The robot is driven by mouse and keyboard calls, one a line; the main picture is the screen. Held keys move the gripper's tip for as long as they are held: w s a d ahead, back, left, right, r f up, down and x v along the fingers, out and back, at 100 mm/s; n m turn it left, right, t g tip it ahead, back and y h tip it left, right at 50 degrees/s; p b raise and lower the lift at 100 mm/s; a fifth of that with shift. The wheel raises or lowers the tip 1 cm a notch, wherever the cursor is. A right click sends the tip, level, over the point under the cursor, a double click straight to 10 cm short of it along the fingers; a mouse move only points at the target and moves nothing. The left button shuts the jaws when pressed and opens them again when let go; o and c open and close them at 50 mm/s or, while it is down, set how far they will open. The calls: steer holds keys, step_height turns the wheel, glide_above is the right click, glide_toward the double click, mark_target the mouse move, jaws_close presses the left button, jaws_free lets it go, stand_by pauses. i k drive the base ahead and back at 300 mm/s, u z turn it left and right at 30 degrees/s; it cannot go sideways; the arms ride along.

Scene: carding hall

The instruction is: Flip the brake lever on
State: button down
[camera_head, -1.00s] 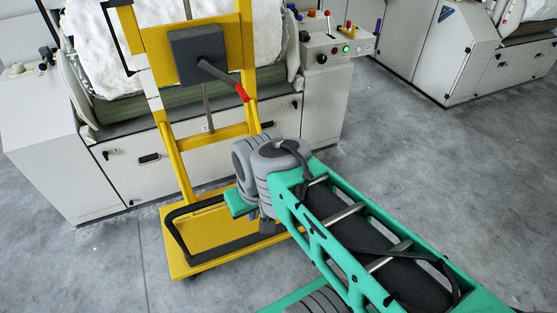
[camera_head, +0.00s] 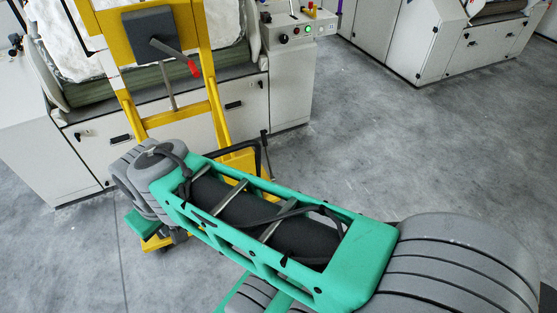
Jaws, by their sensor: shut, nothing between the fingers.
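A lever with a dark grey arm and a red grip (camera_head: 194,67) is fixed to a dark grey box (camera_head: 150,33) on an upright yellow frame (camera_head: 212,95). The lever slants down to the right from the box, and nothing touches it. I take it to be the brake lever. My green and grey arm crosses the lower half of the view, below the lever and apart from it.
The yellow frame stands on a yellow base (camera_head: 158,243), mostly covered by my arm. Behind it is a white machine (camera_head: 245,128) with a control box (camera_head: 287,38) carrying a green light. Another white machine (camera_head: 430,45) stands at the back right. Grey floor (camera_head: 350,140) between is clear.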

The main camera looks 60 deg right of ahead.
mark_target(263, 137)
steer(key=k, duration=0.5)
steer(key=z, duration=1.45)
steer(key=i, duration=0.5)
steer(key=z, duration=1.45)
steer(key=i, duration=2.7)
steer(key=u, duration=3.6)
